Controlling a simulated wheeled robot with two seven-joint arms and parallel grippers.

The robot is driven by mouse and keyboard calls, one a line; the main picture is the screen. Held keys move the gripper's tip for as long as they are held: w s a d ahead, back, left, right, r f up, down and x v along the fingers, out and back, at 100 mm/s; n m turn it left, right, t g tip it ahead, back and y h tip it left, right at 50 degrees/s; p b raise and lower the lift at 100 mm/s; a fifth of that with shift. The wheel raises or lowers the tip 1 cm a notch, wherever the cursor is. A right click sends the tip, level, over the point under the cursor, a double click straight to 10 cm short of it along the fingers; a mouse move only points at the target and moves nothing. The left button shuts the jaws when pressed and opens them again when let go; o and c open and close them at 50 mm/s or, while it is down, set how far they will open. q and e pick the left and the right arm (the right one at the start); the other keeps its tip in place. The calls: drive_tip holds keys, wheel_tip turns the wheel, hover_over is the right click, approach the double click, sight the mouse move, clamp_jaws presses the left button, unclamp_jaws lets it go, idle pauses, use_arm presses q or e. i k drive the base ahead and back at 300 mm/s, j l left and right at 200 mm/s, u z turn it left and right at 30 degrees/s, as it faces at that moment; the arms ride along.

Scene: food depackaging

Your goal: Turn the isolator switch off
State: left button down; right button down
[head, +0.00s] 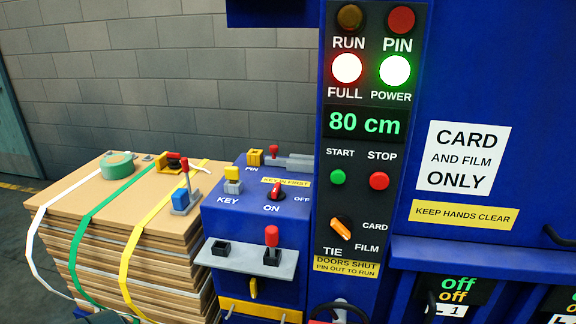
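The isolator switch is a small red knob (277,190) on the sloped top of the blue side cabinet (225,215). An ON label sits just below it and an OFF label to its right. Which label the knob points to is hard to tell at this size. A yellow block (233,174) stands left of the knob above the word KEY, and a "KEY IN FIRST" label (286,182) is behind the knob.
The control column (363,200) rises right of the knob, with FULL and POWER lamps lit and "80 cm" displayed. A red-topped lever (271,240) stands on a grey shelf (240,258) in front. A strapped cardboard stack (120,200) with tools on top is at left.

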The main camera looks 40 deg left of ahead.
sight(254, 283)
drive_tip(key=j+u, duration=0.15)
drive_tip(key=u, duration=1.4)
